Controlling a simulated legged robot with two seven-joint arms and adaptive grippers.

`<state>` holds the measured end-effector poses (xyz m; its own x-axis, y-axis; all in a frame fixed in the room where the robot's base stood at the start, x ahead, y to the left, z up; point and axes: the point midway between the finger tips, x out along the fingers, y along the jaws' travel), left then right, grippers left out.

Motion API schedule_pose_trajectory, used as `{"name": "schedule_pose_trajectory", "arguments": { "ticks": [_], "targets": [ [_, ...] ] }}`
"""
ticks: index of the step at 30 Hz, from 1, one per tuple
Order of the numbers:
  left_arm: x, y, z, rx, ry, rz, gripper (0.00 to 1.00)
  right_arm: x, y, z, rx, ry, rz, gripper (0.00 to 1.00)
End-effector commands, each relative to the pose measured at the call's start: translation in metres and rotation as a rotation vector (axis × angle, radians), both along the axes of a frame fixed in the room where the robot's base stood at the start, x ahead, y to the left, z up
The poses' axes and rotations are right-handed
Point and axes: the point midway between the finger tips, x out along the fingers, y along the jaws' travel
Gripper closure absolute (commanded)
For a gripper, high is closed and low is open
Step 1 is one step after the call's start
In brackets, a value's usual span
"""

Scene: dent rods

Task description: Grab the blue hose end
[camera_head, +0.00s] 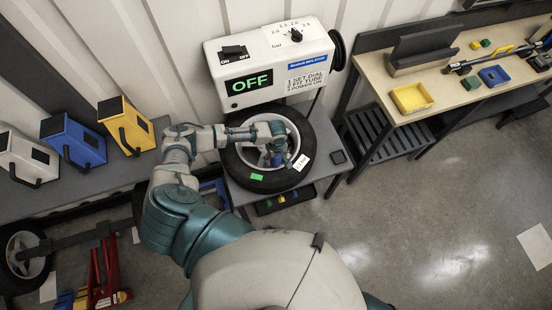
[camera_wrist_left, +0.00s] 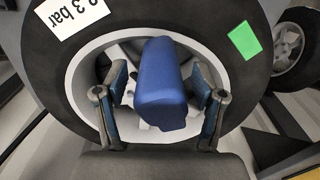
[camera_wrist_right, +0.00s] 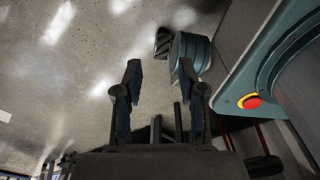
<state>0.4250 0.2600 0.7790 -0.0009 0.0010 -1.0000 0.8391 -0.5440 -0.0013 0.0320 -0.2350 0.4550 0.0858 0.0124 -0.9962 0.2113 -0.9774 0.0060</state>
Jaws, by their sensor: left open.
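The blue hose end (camera_wrist_left: 160,85) is a thick blue block in the left wrist view, in front of the grey wheel rim (camera_wrist_left: 85,70). My left gripper (camera_wrist_left: 160,105) is open, with one finger on each side of the blue hose end and a visible gap at both sides. In the head view my left gripper (camera_head: 276,157) is over the middle of the wheel, and its hand hides most of what lies below. My right gripper (camera_wrist_right: 158,75) is open and empty in the right wrist view, above the floor. It does not show in the head view.
The black tyre (camera_head: 246,174) lies on a low grey stand below a white inflator (camera_head: 270,62) reading OFF. White, blue (camera_head: 73,142) and yellow canisters stand on the left bench. A workbench (camera_head: 455,90) with a yellow tray (camera_head: 411,97) is at right. The floor at lower right is mostly clear.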

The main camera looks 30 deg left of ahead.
Motion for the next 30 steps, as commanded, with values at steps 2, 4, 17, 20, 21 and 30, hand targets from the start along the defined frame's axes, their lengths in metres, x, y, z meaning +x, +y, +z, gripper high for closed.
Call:
{"name": "schedule_pose_trajectory", "arguments": {
  "ticks": [2, 4, 17, 20, 21, 30],
  "targets": [
    [0.000, 0.001, 0.000, -0.001, 0.001, 0.000, 0.33, 0.000, -0.003, 0.000, -0.004, 0.000, 0.002, 0.60],
    [0.000, 0.001, 0.000, -0.001, 0.000, 0.000, 0.50, 0.000, -0.006, 0.000, -0.007, 0.000, 0.002, 0.60],
    [0.000, 0.002, 0.001, -0.001, 0.001, 0.001, 1.00, 0.000, -0.011, 0.000, -0.013, 0.000, 0.003, 0.60],
    [0.001, 0.001, 0.008, -0.003, -0.001, 0.001, 1.00, 0.000, -0.011, 0.001, -0.013, 0.000, 0.003, 0.60],
    [0.000, 0.001, 0.014, -0.003, -0.001, 0.000, 1.00, 0.000, -0.011, 0.002, -0.013, 0.000, 0.003, 0.60],
    [0.001, 0.001, 0.077, -0.003, -0.003, -0.001, 1.00, 0.000, -0.009, 0.006, -0.010, 0.000, 0.001, 0.60]
  ]
}}
